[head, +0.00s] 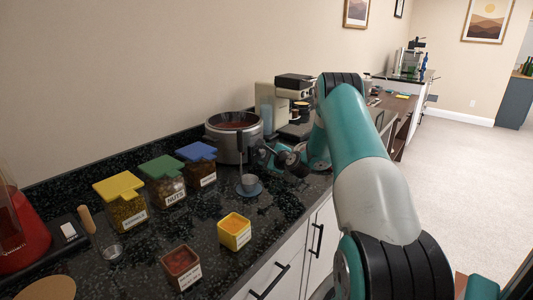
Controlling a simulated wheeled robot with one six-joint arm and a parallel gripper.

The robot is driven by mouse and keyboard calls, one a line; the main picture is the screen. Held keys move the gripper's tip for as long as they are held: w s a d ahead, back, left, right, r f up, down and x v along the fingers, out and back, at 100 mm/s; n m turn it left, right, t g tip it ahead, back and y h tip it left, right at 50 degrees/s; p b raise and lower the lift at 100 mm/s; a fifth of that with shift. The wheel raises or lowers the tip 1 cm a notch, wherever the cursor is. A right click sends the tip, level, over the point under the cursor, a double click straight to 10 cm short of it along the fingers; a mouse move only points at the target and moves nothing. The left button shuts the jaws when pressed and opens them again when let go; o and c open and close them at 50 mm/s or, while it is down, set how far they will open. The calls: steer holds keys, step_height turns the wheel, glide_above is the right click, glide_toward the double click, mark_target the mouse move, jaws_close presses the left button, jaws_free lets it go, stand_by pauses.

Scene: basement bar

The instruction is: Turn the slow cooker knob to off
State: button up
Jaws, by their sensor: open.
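The slow cooker (226,150) is a round silver pot with a dark red content showing at its open top. It stands on the dark counter against the wall, in the middle of the head view. My gripper (262,157) is at the cooker's right front side, close to its wall. It is open, with nothing seen between its fingers. I cannot tell whether it touches the cooker. The knob cannot be made out; my gripper and arm cover part of the cooker's right side.
Jars with green (163,167), blue (196,151) and yellow (118,185) lids stand to the left. Yellow (235,236) and red-brown (181,268) boxes sit near the front edge. A coffee machine (292,100) stands behind my gripper.

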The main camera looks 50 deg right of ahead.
steer(key=shift+w+f, duration=0.1)
steer(key=shift+w, duration=0.25)
steer(key=c, duration=0.9)
steer(key=shift+f+n+b, duration=0.15)
steer(key=shift+n+b, duration=0.15)
steer(key=shift+b, duration=0.5)
steer(key=o, duration=0.9)
steer(key=shift+s, duration=0.1)
